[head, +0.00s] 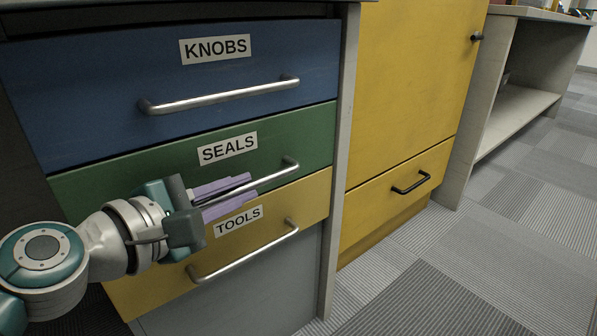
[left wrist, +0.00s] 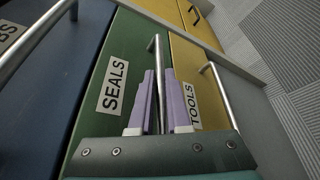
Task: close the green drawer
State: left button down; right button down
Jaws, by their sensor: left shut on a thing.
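The green drawer (head: 120,178) with the SEALS label sits between the blue and yellow drawers. Its front looks about level with theirs; I cannot tell whether a small gap remains. It also shows in the left wrist view (left wrist: 125,50). Its silver bar handle (head: 281,174) runs between the purple fingers of my left gripper (head: 253,187). The gripper is shut on this handle, as the left wrist view also shows, with the handle (left wrist: 153,48) between the fingertips. The gripper hides the left part of the handle in the head view. My right gripper is not in view.
The blue KNOBS drawer (head: 90,85) is above, and the yellow TOOLS drawer (head: 150,292) with its silver handle (head: 240,255) is just below. A yellow cabinet (head: 410,70) and an open shelf unit (head: 520,60) stand to the right. The carpet floor (head: 470,265) at right is clear.

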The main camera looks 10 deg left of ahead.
pick_arm(q)
jog(key=c, duration=0.9)
grip_release()
jog(key=shift+w+a, duration=0.15)
jog(key=shift+a, duration=0.1)
jog(key=shift+d, duration=0.1)
jog(key=shift+s+r, duration=0.15)
jog(key=shift+s, duration=0.2)
jog(key=p+v, duration=0.1)
jog(key=v, duration=0.8)
jog(key=shift+s+p, duration=0.2)
jog(key=shift+p, duration=0.15)
